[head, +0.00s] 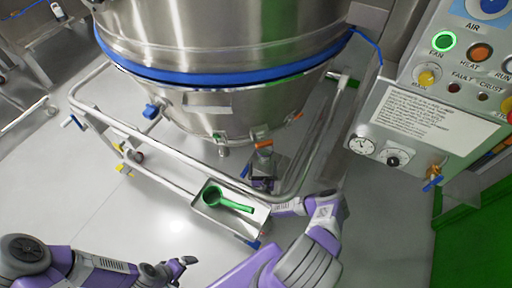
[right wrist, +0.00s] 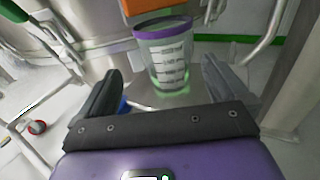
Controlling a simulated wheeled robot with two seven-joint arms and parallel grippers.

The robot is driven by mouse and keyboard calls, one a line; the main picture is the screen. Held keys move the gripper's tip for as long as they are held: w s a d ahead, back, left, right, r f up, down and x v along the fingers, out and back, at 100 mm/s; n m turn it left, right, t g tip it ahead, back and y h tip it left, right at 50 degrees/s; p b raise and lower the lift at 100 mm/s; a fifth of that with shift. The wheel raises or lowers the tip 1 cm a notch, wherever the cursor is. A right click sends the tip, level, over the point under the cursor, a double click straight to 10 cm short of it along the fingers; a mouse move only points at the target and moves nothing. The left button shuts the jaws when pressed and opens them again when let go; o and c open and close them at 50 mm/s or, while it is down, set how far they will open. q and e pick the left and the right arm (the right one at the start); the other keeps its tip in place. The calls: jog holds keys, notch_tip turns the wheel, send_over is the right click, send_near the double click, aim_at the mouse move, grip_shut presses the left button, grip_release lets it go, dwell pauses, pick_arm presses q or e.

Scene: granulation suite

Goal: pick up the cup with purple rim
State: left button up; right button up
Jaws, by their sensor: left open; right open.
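The cup with purple rim (right wrist: 166,62) shows in the right wrist view as a clear, slightly green beaker with white graduation marks. It stands upright beneath an orange part (right wrist: 150,6). My right gripper (right wrist: 160,72) is open, with one dark finger to each side of the cup in the picture. I cannot tell whether the cup is fully between the fingers. In the head view my right gripper (head: 263,172) is small and dark below the vessel's outlet, and the cup is hard to make out there. My left gripper (head: 182,268) is open and empty at the lower left.
A large steel vessel (head: 220,110) with a blue band stands in a tubular trolley frame (head: 170,182). A green scoop (head: 228,201) lies in a small metal tray (head: 212,211) on the frame. A control panel (head: 430,110) is at right.

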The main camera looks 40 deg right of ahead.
aim_at(265, 159)
jog(key=shift+w+d+m+h, duration=0.3)
jog(key=shift+w+d, duration=0.05)
jog(key=shift+d, duration=0.2)
jog(key=shift+b+x, duration=0.4)
jog(key=shift+x, duration=0.35)
jog(key=b+x, duration=0.1)
jog(key=x, duration=0.3)
jog(key=shift+d+b, duration=0.3)
jog(key=shift+w+d, duration=0.15)
jog(key=shift+w, duration=0.1)
jog(key=shift+r, duration=0.1)
jog(key=shift+c, duration=0.5)
jog(key=c, duration=1)
jog(key=shift+r, duration=0.15)
